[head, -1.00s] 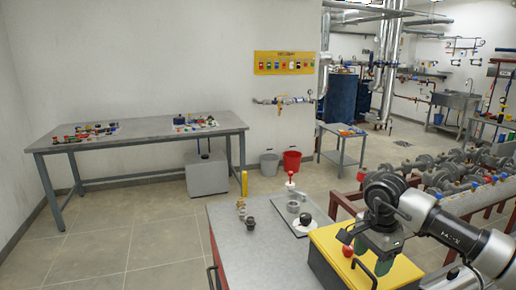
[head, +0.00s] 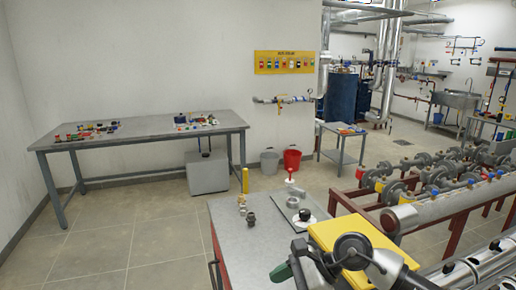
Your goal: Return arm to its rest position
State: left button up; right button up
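My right arm comes in from the lower right. Its gripper (head: 284,271), dark with a green finger part, is at the bottom centre, low and left of the yellow-topped box (head: 362,235). The gripper is seen from the side and partly cut off by the lower edge, so its opening cannot be judged. No held thing shows in it. My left gripper is not in view.
A long table (head: 150,133) stands at the back left. Red-framed pipework (head: 450,200) fills the right. Floor at the left is clear.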

jog(key=s+a+r+m+t+y, duration=0.1)
jog(key=a+r+m+t+y, duration=0.1)
jog(key=r+m+t+y, duration=0.5)
jog(key=s+a+r+m+t+y, duration=0.15)
jog(key=m+t, duration=0.25)
jog(key=m, duration=0.7)
jog(key=s+d+f+m+t+h, duration=0.2)
jog(key=d+f+m+h, duration=0.65)
jog(key=m, duration=0.65)
jog(key=s+d+f+m+t+h, duration=0.1)
jog(key=s+d+f+m+h, duration=0.2)
jog(key=d+f+m+h, duration=0.85)
jog(key=s+a+f+m+g+y, duration=0.1)
jog(key=s+f+m+g, duration=0.3)
jog(key=s, duration=0.5)
jog(key=s+f+m+g, duration=0.2)
jog(key=s+m+g, duration=0.4)
jog(key=s, duration=0.4)
notch_tip(320, 180, down, 24)
jog(key=g, duration=0.1)
jog(key=s+d+f+g, duration=0.1)
jog(key=s+d+f, duration=0.1)
jog(key=s+f, duration=1.4)
jog(key=shift+d+f+n+g, duration=0.3)
jog(key=shift+d+f+n, duration=0.1)
jog(key=shift+f, duration=0.55)
